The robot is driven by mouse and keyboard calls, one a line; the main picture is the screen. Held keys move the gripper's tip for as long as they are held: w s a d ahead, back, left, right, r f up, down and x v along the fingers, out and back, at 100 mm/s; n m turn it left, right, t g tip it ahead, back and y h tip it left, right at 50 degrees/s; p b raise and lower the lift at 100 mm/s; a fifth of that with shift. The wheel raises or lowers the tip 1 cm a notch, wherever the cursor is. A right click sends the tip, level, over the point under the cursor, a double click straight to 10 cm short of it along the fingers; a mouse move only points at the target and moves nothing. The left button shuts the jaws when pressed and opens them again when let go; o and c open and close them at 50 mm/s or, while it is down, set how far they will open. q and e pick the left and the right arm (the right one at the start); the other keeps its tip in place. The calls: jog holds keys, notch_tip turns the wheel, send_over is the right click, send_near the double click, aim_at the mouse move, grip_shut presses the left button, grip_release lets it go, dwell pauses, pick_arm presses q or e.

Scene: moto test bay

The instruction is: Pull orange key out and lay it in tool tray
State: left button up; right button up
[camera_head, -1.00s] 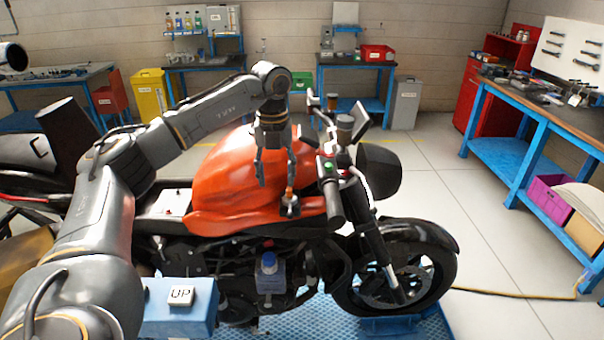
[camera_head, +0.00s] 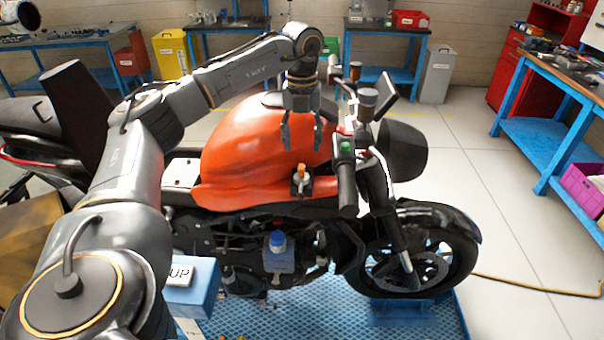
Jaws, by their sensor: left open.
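The orange key (camera_head: 301,171) stands in a dark lock block (camera_head: 301,187) on the near side of the motorcycle's orange tank (camera_head: 240,160), left of the handlebar grip. My left gripper (camera_head: 302,146) is open and points down, above and apart from the key, with nothing between its fingers. The tool tray cannot be made out for certain in this view. My right gripper is not in view.
The motorcycle stands on a blue mat (camera_head: 340,312). Its black handlebar grip (camera_head: 347,185) is close to the right of the key. A blue box marked UP (camera_head: 190,290) is at the lower left. A workbench (camera_head: 550,100) stands at the right.

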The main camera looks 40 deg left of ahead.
aim_at(301, 166)
pick_arm(q)
jog(key=f+b, duration=0.3)
jog(key=f, duration=0.1)
jog(key=shift+s, duration=0.25)
notch_tip(301, 166, down, 3)
jog(key=shift+w+r+b, duration=0.1)
jog(key=shift+b, duration=0.6)
jog(key=shift+f, duration=0.35)
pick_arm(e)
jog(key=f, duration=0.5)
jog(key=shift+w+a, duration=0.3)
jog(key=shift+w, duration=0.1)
pick_arm(q)
jog(key=shift+r, duration=0.1)
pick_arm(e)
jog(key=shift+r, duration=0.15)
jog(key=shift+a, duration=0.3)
pick_arm(q)
jog(key=shift+p, duration=0.3)
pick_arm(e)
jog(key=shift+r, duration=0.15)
